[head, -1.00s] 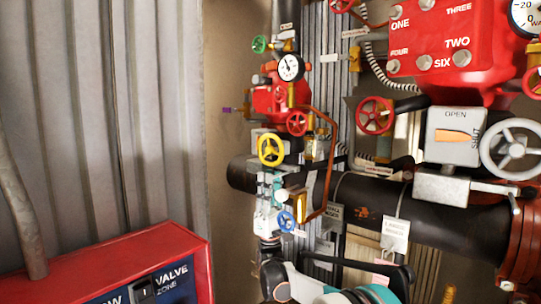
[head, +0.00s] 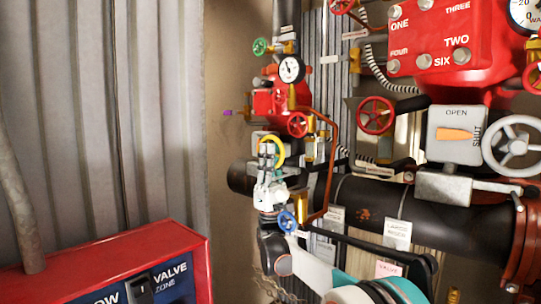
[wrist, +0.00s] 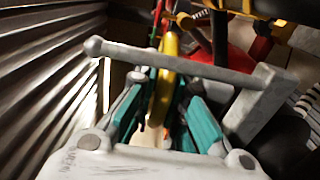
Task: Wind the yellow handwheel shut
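In the wrist view, the wheel's yellow rim (wrist: 169,65) shows edge-on between the teal-padded fingers of my gripper (wrist: 165,85). The fingers look parted, with a gap between the pads. I cannot tell whether either pad touches the rim.
A pale grey bar (wrist: 180,62) with a ball end crosses the wrist view close to the fingers. A blue handwheel (head: 287,221) sits just below my gripper in the head view.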

